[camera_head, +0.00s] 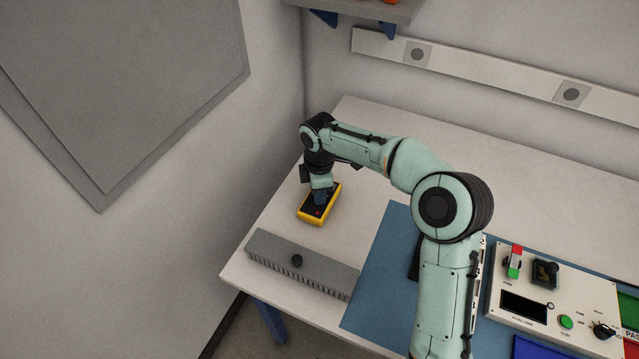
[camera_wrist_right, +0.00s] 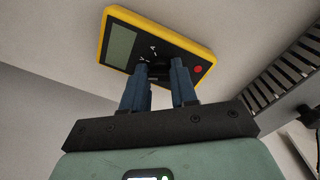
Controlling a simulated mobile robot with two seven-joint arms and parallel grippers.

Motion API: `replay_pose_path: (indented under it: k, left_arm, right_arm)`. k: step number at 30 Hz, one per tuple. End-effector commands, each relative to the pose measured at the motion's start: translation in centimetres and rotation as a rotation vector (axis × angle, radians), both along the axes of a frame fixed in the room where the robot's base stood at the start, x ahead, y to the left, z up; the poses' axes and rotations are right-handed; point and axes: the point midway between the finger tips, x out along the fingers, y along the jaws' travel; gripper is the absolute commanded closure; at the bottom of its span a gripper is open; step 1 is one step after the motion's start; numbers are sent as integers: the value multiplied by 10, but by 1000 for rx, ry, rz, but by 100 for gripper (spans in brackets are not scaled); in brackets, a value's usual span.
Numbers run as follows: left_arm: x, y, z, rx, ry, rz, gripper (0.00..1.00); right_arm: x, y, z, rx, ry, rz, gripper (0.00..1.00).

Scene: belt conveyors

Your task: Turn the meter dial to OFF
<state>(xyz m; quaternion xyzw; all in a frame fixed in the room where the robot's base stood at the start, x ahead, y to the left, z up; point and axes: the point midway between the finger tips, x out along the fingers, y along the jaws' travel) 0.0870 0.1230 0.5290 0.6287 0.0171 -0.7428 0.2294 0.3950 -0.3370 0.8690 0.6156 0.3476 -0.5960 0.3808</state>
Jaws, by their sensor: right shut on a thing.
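The yellow-edged meter (camera_head: 308,216) lies on the white table near its left edge. It also shows in the right wrist view (camera_wrist_right: 178,40), with a grey-green screen, a red spot and white marks around the dial. My right gripper (camera_head: 321,197) reaches down over the meter from above. In the right wrist view its blue fingers (camera_wrist_right: 158,74) stand on both sides of the dark dial (camera_wrist_right: 158,67) and are shut on it. The fingers hide much of the dial, so I cannot tell which mark it points to. My left gripper is not in view.
A grey slotted bar (camera_head: 303,267) with a black knob lies in front of the meter. A blue mat (camera_head: 378,265) and a white control panel (camera_head: 527,325) with switches lie to the right. A wall is close on the left. The table behind the meter is clear.

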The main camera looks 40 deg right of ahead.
Motion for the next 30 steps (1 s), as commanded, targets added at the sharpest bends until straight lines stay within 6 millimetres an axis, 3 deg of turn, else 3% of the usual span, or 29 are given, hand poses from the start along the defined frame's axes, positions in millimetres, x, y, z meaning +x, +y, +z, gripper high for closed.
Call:
replay_pose_path:
  k: [12,30]
  left_arm:
    - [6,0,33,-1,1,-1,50]
    - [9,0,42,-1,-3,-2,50]
  right_arm:
    - [0,0,2,1,1,291,100]
    - [0,-1,-1,-1,2,394,100]
